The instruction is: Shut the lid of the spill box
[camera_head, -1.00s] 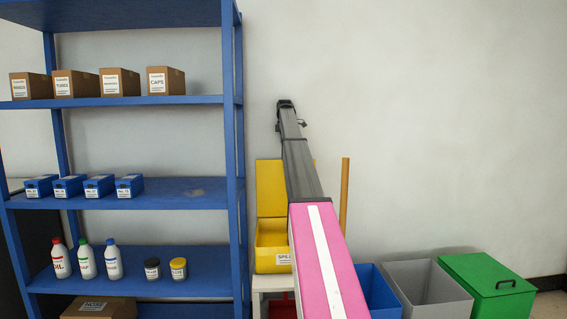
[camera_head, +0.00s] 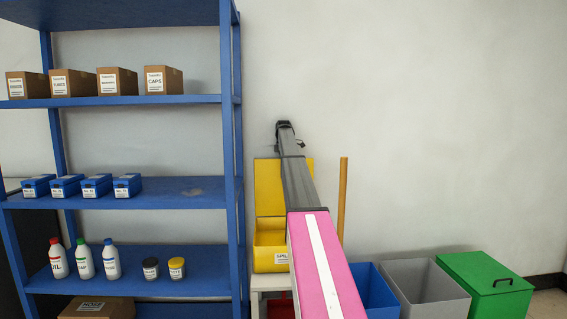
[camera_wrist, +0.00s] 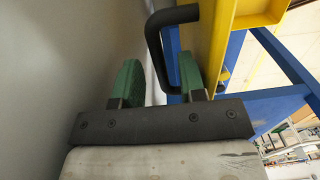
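The yellow spill box (camera_head: 264,262) stands on a white stand right of the shelf in the head view. Its lid (camera_head: 268,185) is open and stands upright at the back, partly hidden by my arm. In the wrist view the lid (camera_wrist: 218,28) is at the upper right, with a black handle (camera_wrist: 153,42) on its wall-facing side. My gripper (camera_wrist: 161,66) is open, with green fingers. The handle's bar shows between the two fingers, the right finger on the lid side; contact cannot be told. In the head view the fingers are not clear.
A blue shelf (camera_head: 170,195) with boxes and bottles stands close on the left. The grey wall (camera_head: 420,120) is close behind the lid. A yellow-brown post (camera_head: 343,200) stands right of my arm. Blue, grey and green bins (camera_head: 480,275) stand at the lower right.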

